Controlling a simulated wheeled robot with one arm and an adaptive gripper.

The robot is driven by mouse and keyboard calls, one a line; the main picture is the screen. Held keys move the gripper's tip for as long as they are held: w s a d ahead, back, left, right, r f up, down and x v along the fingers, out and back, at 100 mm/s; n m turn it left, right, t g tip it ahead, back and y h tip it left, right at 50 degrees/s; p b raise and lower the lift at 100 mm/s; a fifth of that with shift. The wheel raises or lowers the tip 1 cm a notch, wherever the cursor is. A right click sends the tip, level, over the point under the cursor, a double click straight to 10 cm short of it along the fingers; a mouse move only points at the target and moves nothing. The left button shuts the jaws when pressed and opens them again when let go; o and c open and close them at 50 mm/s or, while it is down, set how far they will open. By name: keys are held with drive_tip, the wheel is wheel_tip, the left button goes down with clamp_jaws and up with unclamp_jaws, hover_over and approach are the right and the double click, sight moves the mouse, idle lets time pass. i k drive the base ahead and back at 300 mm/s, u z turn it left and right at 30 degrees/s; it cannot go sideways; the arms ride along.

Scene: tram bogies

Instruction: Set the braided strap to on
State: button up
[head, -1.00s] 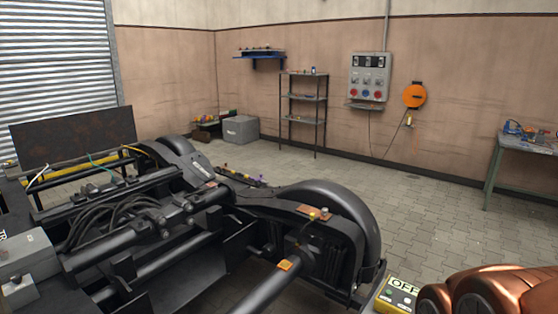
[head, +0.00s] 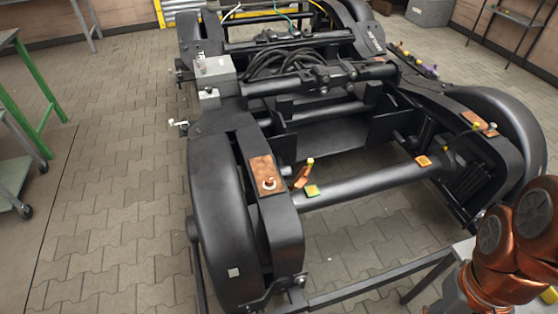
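A short copper-coloured strap with a yellow tip (head: 302,175) stands tilted at the near end of the bogie's axle (head: 370,179). It looks like the braided strap, though its weave is too small to see. A copper plate with a round stud (head: 266,175) lies left of it on the black frame. My copper-coloured arm shows at the lower right, but my gripper is out of view.
The black bogie (head: 232,215) fills the middle. An orange patch (head: 423,161) and another copper plate (head: 479,122) sit at its right end. A green-legged table (head: 33,85) and grey trolley (head: 15,165) stand left. Paved floor (head: 110,190) is clear between them and the bogie.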

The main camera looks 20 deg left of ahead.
sight(303, 172)
drive_tip(key=u, duration=0.15)
drive_tip(key=k, duration=0.4)
drive_tip(key=u, duration=0.6)
drive_tip(key=i, duration=0.5)
drive_tip(key=z, duration=0.3)
drive_tip(key=k, duration=0.25)
drive_tip(key=u, duration=1.35)
drive_tip(key=i, duration=0.5)
